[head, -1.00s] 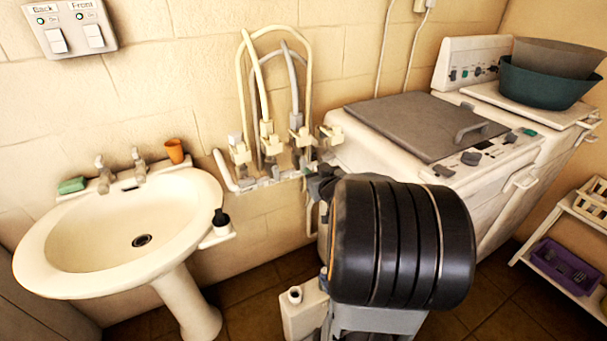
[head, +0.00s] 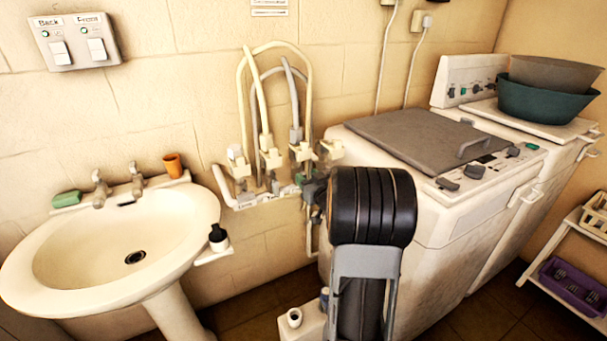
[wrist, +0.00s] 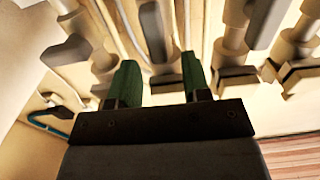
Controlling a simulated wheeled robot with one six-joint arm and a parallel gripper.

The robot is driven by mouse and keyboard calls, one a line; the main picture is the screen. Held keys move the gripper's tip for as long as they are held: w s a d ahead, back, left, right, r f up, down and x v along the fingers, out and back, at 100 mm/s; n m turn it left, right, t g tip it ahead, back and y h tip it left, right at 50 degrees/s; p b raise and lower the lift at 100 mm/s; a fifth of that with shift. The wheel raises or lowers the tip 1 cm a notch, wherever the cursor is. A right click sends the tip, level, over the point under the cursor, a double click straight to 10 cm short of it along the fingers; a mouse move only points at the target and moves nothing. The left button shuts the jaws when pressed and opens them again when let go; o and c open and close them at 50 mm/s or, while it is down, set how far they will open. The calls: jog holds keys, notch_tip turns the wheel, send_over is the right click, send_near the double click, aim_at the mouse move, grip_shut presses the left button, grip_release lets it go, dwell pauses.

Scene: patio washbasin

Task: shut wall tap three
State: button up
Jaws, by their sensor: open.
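Several wall taps with cream bodies stand in a row on a pipe beside the washing machine. Counted from the left, the third tap (head: 301,153) has a grey hose rising behind it. The labels below are too small to read. My gripper (wrist: 160,82) has green fingers, apart and empty in the wrist view. A grey bar-shaped part (wrist: 154,32) shows beyond the gap between them; I cannot tell which tap it belongs to or whether the fingers touch anything. In the head view my gripper (head: 311,190) is just below the right-hand taps, partly hidden by my arm.
A white washbasin (head: 60,290) stands left, with an orange cup (head: 172,163) and green soap (head: 66,199). The washing machine (head: 400,210) is close on the right of the taps. Hoses (head: 243,95) loop above the taps.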

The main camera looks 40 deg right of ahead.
aim_at(305, 175)
jog(key=shift+w+d, duration=0.2)
jog(key=shift+w, duration=1.3)
grip_shut()
